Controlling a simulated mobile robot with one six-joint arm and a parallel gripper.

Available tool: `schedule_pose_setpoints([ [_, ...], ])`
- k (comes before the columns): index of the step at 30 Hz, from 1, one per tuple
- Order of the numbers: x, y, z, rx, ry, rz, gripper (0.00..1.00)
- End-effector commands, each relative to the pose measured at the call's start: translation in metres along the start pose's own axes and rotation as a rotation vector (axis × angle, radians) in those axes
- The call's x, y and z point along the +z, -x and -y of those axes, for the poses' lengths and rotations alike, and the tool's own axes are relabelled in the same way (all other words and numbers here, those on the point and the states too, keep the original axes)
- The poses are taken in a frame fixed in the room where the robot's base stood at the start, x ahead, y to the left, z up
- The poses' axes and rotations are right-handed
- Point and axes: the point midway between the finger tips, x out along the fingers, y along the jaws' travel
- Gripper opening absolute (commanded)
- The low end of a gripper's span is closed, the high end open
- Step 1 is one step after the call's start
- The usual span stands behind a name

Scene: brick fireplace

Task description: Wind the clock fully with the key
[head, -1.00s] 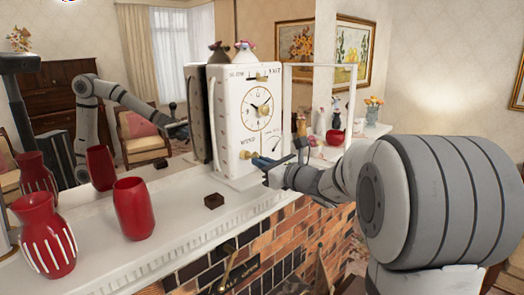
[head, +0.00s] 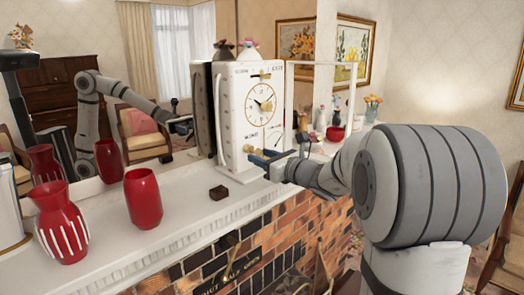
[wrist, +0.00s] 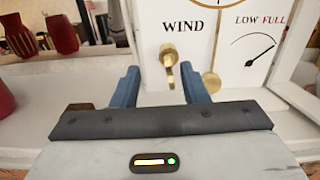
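The white clock (head: 256,85) stands on the mantel with its dial facing me. The brass key (wrist: 168,58) sits in the clock face under the word WIND; its handle hangs nearly straight down. It also shows in the head view (head: 248,149). My gripper (wrist: 163,76) is open, its blue fingers apart on either side of the key's lower part in the wrist view. I see no finger pressing on the key. The LOW–FULL gauge (wrist: 262,50) is right of the key, its needle pointing up and right. A round brass pendulum bob (wrist: 211,82) hangs beside the key.
A red vase (head: 142,198) and a striped red vase (head: 59,222) stand on the mantel (head: 185,200) at left. A small dark box (head: 219,192) lies before the clock. The clock's framed door (head: 352,100) is swung open at right. A mirror stands behind.

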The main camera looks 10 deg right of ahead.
Motion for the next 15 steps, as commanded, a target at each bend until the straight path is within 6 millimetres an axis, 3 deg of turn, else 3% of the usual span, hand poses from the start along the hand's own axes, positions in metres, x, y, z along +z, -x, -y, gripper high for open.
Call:
schedule_pose_setpoints([
  [4,-0.0055,-0.0043,0.008,-0.001,-0.006,-0.004,0.52],
  [15,-0.0048,-0.0035,0.0067,-0.001,-0.006,-0.004,0.52],
])
